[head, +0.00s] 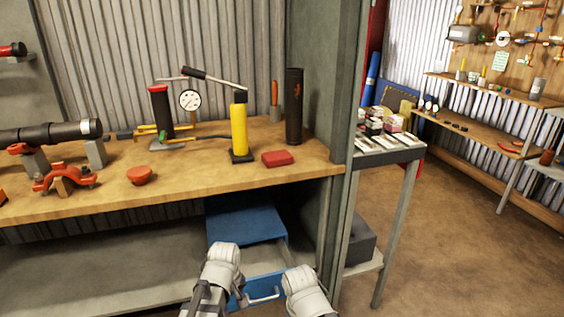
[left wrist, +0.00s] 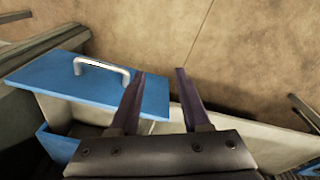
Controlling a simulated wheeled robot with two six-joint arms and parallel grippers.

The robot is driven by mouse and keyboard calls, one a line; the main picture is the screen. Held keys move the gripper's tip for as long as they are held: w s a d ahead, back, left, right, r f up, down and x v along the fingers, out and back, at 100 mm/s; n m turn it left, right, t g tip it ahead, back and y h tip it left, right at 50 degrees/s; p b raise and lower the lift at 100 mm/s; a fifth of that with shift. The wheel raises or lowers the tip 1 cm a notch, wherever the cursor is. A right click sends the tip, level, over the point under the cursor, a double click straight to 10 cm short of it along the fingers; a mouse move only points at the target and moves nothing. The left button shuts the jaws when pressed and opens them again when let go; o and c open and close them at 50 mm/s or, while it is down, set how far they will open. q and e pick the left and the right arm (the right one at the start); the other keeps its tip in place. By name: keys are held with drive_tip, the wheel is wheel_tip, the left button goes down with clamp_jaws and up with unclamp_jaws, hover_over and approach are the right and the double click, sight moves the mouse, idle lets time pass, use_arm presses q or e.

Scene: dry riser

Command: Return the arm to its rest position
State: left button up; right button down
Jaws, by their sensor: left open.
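My left gripper (left wrist: 161,73) is open, with its two dark fingers apart and nothing between them in the left wrist view. It is beside the metal handle (left wrist: 103,66) of a blue drawer front (left wrist: 60,82), not around it. In the head view my left arm comes up from the bottom edge, in front of the blue drawer unit (head: 245,222). The drawer stands pulled out below the bench, its pale inside showing and its handle (head: 264,296) at the bottom. A pale link of mine shows to the right of the handle. My right gripper does not show.
The wooden workbench (head: 200,185) above carries a yellow cylinder (head: 239,130), a gauge (head: 190,101), a red block (head: 278,158), an orange clamp (head: 62,178) and a dark pipe. A side table (head: 400,153) stands to the right. Brown floor is free beyond it.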

use_arm(q)
drive_tip(key=s+a+m, duration=0.3)
drive_tip(key=s+m, duration=0.1)
drive_tip(key=m, duration=0.3)
drive_tip(key=s+d+m+g+y, duration=0.1)
drive_tip(key=s+d+m, duration=0.45)
drive_tip(key=d, duration=0.55)
wheel_tip(320, 180, up, 30)
drive_tip(key=p, duration=3)
drive_tip(key=shift+s+n, duration=0.25)
drive_tip(key=shift+n, duration=0.2)
